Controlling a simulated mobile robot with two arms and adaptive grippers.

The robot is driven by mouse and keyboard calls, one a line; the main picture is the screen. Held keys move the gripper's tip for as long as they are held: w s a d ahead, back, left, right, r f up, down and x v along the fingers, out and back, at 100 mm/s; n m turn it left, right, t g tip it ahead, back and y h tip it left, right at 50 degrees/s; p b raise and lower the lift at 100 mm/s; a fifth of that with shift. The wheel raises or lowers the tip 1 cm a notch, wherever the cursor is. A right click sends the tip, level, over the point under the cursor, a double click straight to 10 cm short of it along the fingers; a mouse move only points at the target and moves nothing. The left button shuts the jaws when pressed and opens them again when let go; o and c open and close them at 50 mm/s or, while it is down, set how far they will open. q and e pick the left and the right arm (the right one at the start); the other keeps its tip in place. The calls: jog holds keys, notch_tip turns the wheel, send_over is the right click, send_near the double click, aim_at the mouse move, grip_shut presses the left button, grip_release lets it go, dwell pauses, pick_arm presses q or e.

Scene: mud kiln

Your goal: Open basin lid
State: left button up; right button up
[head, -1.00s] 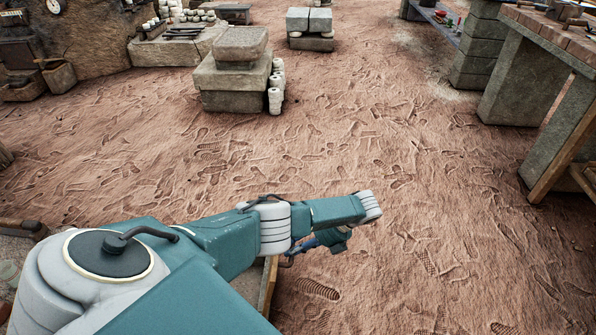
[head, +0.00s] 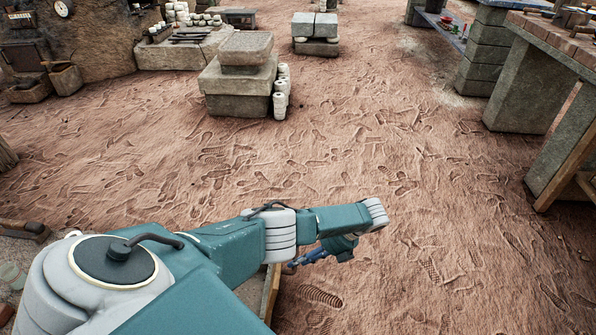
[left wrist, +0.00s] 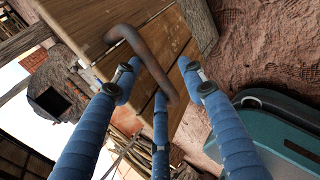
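A wooden plank lid (left wrist: 95,65) with a bent, rusty metal handle (left wrist: 150,65) fills the upper middle of the left wrist view. My left gripper (left wrist: 160,78) has its blue fingers spread apart, with the handle showing between them. I cannot tell whether any finger touches the handle. In the head view the left gripper (head: 300,262) is small, below my outstretched left arm. Beside it a wooden edge (head: 270,290) shows, mostly hidden by my arm. My right gripper is not in view.
Stacked stone blocks (head: 240,85) with white pots (head: 281,92) stand ahead. A brick-topped workbench (head: 560,45) stands at the right. The footprint-marked earth floor (head: 400,170) between them is clear.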

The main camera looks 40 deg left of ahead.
pick_arm(q)
jog(key=v, duration=1.1)
jog(key=shift+f, duration=0.1)
